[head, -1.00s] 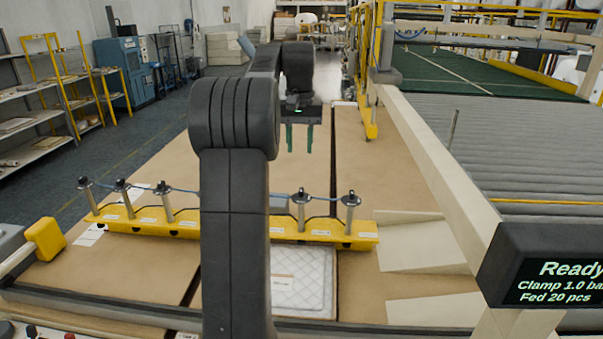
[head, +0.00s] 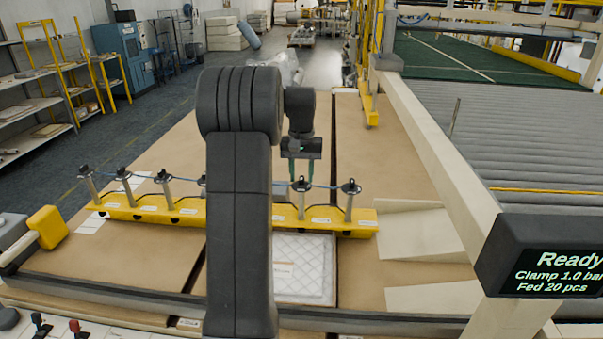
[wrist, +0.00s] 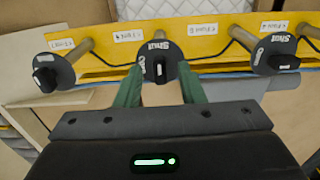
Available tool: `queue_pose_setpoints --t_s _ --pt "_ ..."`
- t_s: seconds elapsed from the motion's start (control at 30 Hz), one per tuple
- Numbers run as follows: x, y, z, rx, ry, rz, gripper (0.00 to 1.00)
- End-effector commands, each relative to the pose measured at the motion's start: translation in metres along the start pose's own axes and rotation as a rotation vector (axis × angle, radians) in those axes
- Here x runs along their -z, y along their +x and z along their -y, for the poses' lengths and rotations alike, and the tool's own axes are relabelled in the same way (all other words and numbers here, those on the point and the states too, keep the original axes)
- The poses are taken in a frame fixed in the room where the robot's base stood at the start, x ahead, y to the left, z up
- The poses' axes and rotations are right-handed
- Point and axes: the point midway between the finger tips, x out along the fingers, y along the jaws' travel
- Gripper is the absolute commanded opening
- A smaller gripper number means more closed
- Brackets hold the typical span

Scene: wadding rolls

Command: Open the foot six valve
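A yellow valve bar (head: 140,208) carries several upright valves with dark round caps. My gripper (head: 299,172) is above the second valve from the right (head: 302,190), fingers pointing down. In the wrist view, the open green fingers lie either side of this middle valve's cap (wrist: 158,62), which reads "Shut" and bears a black knob. Whether they touch it I cannot tell. The valve at the wrist view's right (wrist: 274,54) also reads "Shut"; the left one (wrist: 53,72) has text too small to read. The white labels (wrist: 128,36) are too blurred to tell which valve is six.
A quilted white pad (head: 303,270) lies in front of the bar. Blue hose runs along the valve tops. Beige boards (head: 415,235) lie right of the bar. A display (head: 550,270) reads "Ready", "Clamp 1.0 bar", "Fed 20 pcs". Brown board surface behind the bar is clear.

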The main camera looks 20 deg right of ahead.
Motion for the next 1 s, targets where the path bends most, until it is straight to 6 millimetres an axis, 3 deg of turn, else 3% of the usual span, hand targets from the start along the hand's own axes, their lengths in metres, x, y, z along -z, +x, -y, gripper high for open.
queue_pose_setpoints --t_s 0.3,0.5,1.0 --pt "0.0001 0.0032 0.0 0.0 0.0 -0.001 0.35" --pt "0.0001 0.003 0.0 0.0 0.0 -0.001 0.0" --pt "0.0002 0.0013 0.0 0.0 -0.1 0.0 0.0"
